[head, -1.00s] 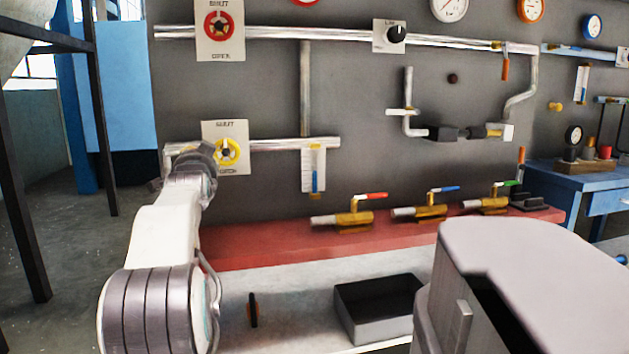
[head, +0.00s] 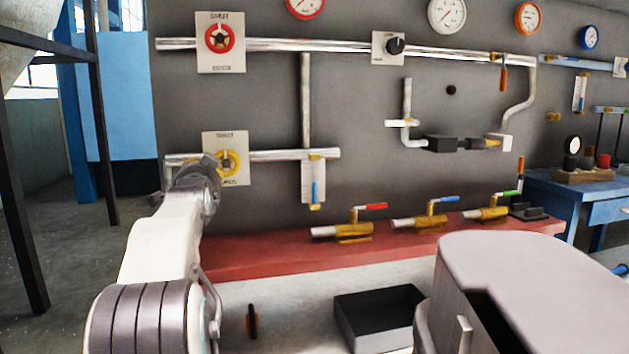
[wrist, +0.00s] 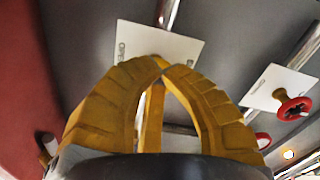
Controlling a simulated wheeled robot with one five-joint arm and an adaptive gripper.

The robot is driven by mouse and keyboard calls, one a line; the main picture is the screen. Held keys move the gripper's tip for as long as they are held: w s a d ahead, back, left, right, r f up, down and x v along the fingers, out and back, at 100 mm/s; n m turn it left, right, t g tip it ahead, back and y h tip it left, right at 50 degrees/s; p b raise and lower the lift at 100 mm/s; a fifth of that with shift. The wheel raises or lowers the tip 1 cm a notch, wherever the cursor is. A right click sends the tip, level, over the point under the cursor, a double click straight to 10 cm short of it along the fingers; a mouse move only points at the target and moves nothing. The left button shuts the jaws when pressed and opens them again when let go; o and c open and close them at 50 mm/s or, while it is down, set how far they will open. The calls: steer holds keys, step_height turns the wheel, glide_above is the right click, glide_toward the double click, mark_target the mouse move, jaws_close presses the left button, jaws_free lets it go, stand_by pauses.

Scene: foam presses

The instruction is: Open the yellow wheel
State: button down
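The yellow wheel (head: 230,163) is on a white plate (head: 240,141) marked SHUT at its top, on the grey wall at left. My arm's dark end covers the wheel's left side in the head view. In the wrist view my gripper (wrist: 163,69) points at the plate (wrist: 185,45), where part of the word OPEN shows. Its yellow fingers come together at the tips, with a yellow bar visible between them. The wheel is mostly hidden behind the fingertips there, so I cannot tell whether they touch or hold it.
A red wheel (head: 219,38) on a similar plate is above; it also shows in the wrist view (wrist: 292,108). Pipes run beside both plates. Below, a red ledge (head: 280,258) carries several brass valves, and a black tray (head: 380,312) sits on the bench.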

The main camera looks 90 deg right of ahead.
steer(key=p+x, duration=0.5)
steer(key=x, duration=0.1)
steer(key=shift+d, duration=0.25)
steer(key=shift+w, duration=0.1)
steer(key=shift+w+a, duration=0.1)
steer(key=shift+w, duration=0.2)
stand_by(0.3)
steer(key=b+v, duration=0.5)
steer(key=shift+s+a+f, duration=0.1)
steer(key=shift+a, duration=0.3)
steer(key=c, duration=1.9)
jaws_free()
